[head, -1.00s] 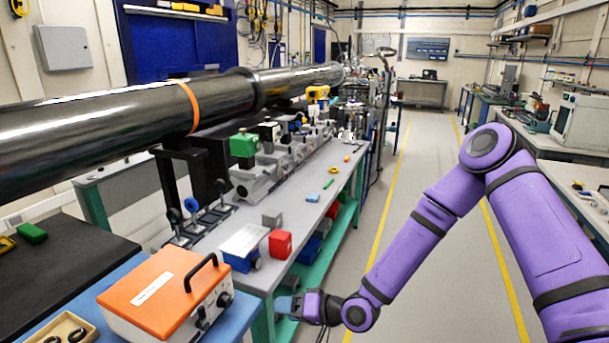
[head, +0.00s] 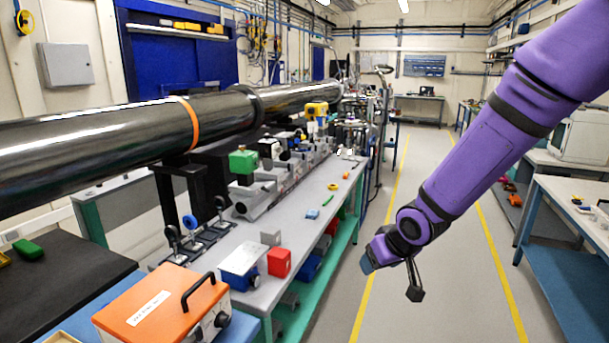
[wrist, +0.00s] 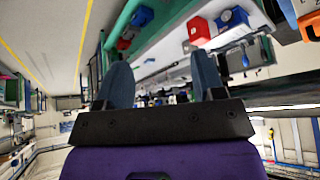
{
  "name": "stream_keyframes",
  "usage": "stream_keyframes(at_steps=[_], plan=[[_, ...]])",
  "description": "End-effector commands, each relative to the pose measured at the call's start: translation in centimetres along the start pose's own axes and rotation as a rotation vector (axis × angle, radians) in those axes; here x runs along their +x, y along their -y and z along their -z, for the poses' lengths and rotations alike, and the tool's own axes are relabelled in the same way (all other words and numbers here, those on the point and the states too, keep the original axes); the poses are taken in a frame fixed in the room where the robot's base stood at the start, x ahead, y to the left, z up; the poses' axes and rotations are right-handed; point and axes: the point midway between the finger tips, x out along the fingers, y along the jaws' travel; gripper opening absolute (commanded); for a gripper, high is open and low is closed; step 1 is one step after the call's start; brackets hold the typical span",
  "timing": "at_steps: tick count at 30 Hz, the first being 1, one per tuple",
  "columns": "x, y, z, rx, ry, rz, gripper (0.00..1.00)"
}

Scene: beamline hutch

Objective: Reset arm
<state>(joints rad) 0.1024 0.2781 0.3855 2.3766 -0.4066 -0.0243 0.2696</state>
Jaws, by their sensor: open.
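My purple arm (head: 485,150) reaches down from the upper right in the head view. My gripper (head: 368,264) hangs over the aisle, to the right of the long bench and clear of it. In the wrist view my gripper (wrist: 163,80) shows two blue-grey fingers set apart with nothing between them. The wrist picture is tilted, with the bench and its items in its upper part.
The bench (head: 300,225) on the left carries a red block (head: 279,262), a blue-and-white box (head: 241,262) and the black beam pipe (head: 90,140). An orange case (head: 150,305) stands in front. A blue-framed table (head: 570,230) stands right. The yellow-lined aisle floor is open.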

Motion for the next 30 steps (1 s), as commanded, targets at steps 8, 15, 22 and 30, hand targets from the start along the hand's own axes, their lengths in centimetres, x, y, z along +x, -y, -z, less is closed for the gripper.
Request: stream_keyframes(at_steps=[8, 15, 22, 30], plan=[[-9.3, -3.1, -0.4, 0.035, 0.028, -0.175, 0.63], [-17.1, -4.3, -2.5, 0.104, 0.050, -0.269, 0.63], [-24.0, -4.3, -5.6, 0.183, 0.062, -0.307, 0.63], [-30.7, -2.9, -10.4, 0.275, 0.064, -0.282, 0.63]])
